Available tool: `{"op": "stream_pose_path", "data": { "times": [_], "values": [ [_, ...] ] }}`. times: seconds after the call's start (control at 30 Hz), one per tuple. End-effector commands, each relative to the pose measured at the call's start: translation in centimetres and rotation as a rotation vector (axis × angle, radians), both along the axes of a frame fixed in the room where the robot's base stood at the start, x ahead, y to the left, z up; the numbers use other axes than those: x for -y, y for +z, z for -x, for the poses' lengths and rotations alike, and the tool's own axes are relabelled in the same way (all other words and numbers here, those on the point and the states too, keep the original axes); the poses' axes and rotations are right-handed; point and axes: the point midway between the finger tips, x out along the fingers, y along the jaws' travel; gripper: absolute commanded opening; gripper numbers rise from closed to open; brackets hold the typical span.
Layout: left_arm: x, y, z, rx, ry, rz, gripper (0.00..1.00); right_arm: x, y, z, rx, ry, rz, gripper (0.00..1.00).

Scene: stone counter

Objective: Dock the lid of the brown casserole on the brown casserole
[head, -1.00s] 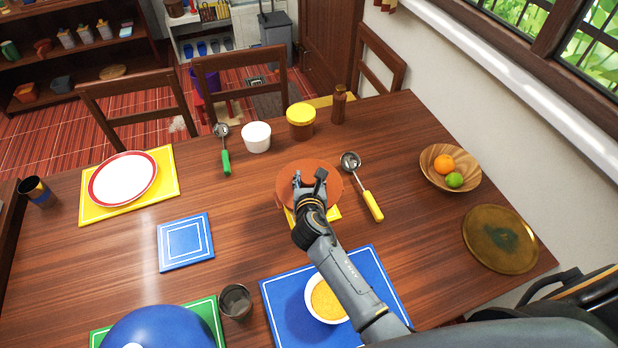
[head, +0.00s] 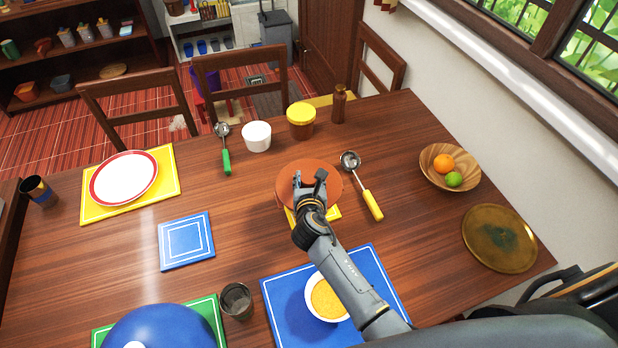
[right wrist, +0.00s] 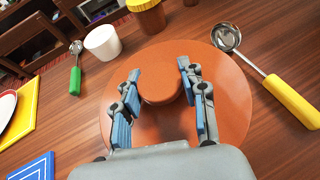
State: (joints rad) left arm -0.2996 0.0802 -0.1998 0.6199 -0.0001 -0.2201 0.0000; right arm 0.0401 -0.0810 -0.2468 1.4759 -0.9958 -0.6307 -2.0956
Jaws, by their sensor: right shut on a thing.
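The lid of the brown casserole (head: 332,191) is a round orange-brown disc near the middle of the table. It fills the centre of the right wrist view (right wrist: 235,92), with a thick round knob (right wrist: 160,88) on top. My right gripper (head: 309,181) is over the lid, its fingers closed on either side of the knob. The brown casserole's body is mostly or wholly hidden under the lid and my arm, so I cannot tell whether the lid is seated on it. My left gripper is out of view.
A yellow mat (head: 333,213) shows under the lid. A yellow-handled ladle (head: 371,203) lies close to its right. A white cup (head: 256,137), a yellow-lidded jar (head: 301,121) and a brown bottle (head: 339,104) stand behind. A bowl (head: 313,302) is below my forearm.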

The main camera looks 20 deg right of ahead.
Motion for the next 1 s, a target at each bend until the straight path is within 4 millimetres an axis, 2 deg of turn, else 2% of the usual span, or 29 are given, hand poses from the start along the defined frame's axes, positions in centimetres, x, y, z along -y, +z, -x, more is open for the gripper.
{"op": "stream_pose_path", "data": {
  "times": [0.3,1.0],
  "values": [
    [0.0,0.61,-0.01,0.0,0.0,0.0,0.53,0.07,0.18,-0.06,0.002,0.0,0.001,0.01],
    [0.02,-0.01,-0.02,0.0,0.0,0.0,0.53,0.02,-0.65,-0.06,0.002,0.001,0.001,0.01]
  ]
}}
